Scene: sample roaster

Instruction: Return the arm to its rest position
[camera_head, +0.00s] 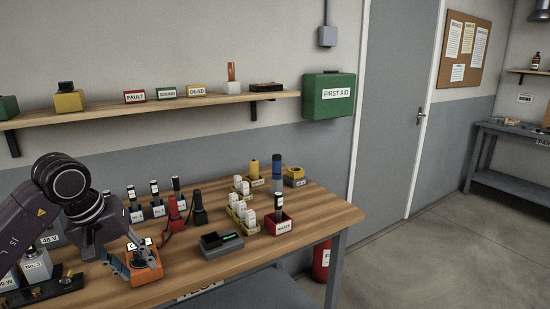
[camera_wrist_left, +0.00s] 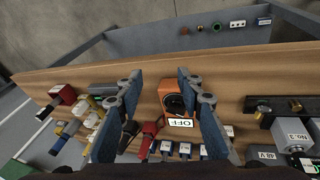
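My left arm comes in from the left in the head view. Its left gripper (camera_head: 134,260) points down over the wooden workbench (camera_head: 330,215), right at an orange device (camera_head: 148,272) with a dark round knob. In the left wrist view the two blue-grey fingers (camera_wrist_left: 160,80) are spread apart with nothing held between them. The orange device (camera_wrist_left: 175,86) shows in the gap beyond them, with its knob and a white OFF label. I cannot tell whether a finger touches it. My right gripper is in neither view.
A black terminal strip (camera_head: 50,289) lies near the arm. A shelf (camera_head: 190,102) hangs above. Open floor (camera_head: 420,265) lies right.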

